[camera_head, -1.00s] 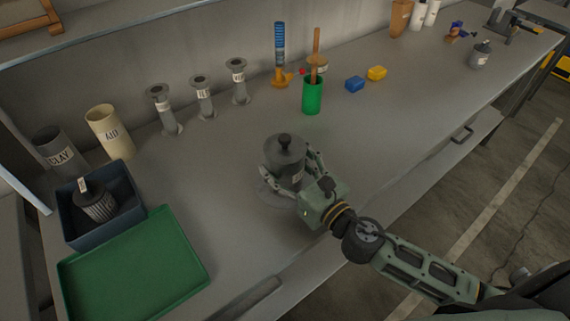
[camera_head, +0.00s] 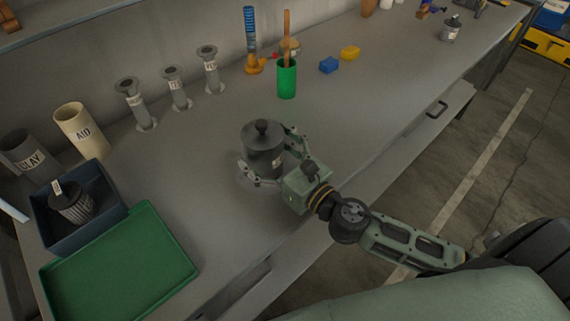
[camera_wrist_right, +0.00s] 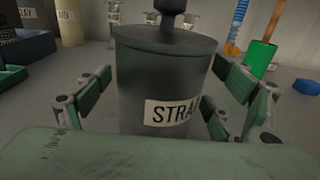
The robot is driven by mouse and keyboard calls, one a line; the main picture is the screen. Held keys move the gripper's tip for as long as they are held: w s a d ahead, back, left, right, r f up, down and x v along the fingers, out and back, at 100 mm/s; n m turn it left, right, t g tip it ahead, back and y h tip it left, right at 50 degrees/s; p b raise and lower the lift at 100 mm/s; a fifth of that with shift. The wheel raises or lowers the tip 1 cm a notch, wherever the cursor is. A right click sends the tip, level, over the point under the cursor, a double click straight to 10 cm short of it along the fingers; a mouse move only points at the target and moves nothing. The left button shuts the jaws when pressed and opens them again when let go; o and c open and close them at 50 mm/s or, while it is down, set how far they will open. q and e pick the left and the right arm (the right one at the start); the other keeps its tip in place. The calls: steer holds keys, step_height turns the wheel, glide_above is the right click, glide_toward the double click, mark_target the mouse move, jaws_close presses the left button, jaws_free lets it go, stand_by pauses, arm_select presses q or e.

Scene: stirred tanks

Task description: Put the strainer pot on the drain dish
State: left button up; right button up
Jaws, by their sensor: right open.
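The strainer pot (camera_head: 263,150) is a dark grey lidded cylinder with a black knob. Its label, partly reading "STRA", shows in the right wrist view (camera_wrist_right: 167,85). It stands upright near the front edge of the bench. My right gripper (camera_head: 270,158) is open, with a finger on each side of the pot. In the wrist view gaps show between the fingers and the pot wall. My left gripper is not in view.
A green tray (camera_head: 120,268) and a dark blue bin (camera_head: 45,222) holding a ribbed dark canister (camera_head: 74,205) lie at left. Labelled cylinders, a green cup (camera_head: 287,78) and blue and yellow blocks line the back. The bench between is clear.

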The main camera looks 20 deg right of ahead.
steer(key=b+v, duration=0.2)
steer(key=v, duration=0.2)
steer(key=b+v, duration=0.2)
steer(key=v, duration=0.3)
steer(key=shift+s+f, duration=0.2)
steer(key=shift+s, duration=0.05)
steer(key=shift+s+d+r+b, duration=0.1)
steer(key=shift+s+d+b, duration=0.1)
steer(key=shift+s, duration=0.2)
steer(key=shift+s+d+r+b, duration=0.1)
steer(key=shift+s+d+r, duration=0.05)
steer(key=shift+s, duration=0.25)
